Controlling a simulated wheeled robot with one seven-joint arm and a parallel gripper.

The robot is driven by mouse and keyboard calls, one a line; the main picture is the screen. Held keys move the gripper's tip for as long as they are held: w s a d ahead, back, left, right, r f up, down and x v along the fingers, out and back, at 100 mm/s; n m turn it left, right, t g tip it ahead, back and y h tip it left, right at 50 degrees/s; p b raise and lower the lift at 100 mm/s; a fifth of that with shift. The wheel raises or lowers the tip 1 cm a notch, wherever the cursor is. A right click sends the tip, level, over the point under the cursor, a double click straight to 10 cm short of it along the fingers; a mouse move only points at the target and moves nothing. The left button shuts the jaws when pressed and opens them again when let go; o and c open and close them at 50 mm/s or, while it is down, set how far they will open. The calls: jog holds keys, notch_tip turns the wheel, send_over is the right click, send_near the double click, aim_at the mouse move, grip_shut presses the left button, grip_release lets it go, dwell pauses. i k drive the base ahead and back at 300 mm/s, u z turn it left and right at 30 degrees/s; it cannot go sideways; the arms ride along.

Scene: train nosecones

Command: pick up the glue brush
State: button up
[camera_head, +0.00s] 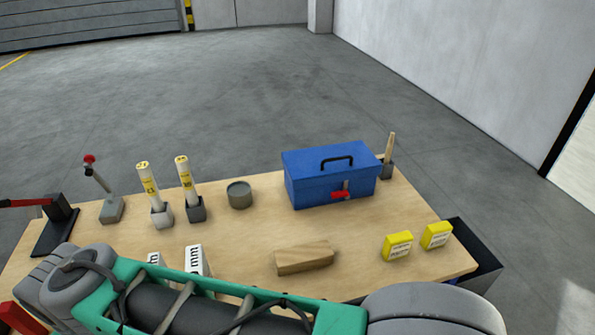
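A pale wooden handle, which looks like the glue brush (391,146), stands nearly upright at the back right of the table. Its lower end is in a small dark holder (387,171), so the bristles are hidden. It is just behind the right end of the blue toolbox (330,176), which partly hides the holder. My arm crosses the bottom of the view, in front of the table's near part. My gripper is not in view.
On the wooden table (245,230) are two labelled tubes (186,180) in holders, a grey round tin (239,195), a wooden block (304,258) and two yellow boxes (398,246). A red-knobbed lever (100,185) stands left. A black bin (478,260) adjoins the right edge.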

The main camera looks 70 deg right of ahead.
aim_at(389, 147)
jog(key=z, duration=1.3)
jog(key=k, duration=0.6)
jog(key=z, duration=1.6)
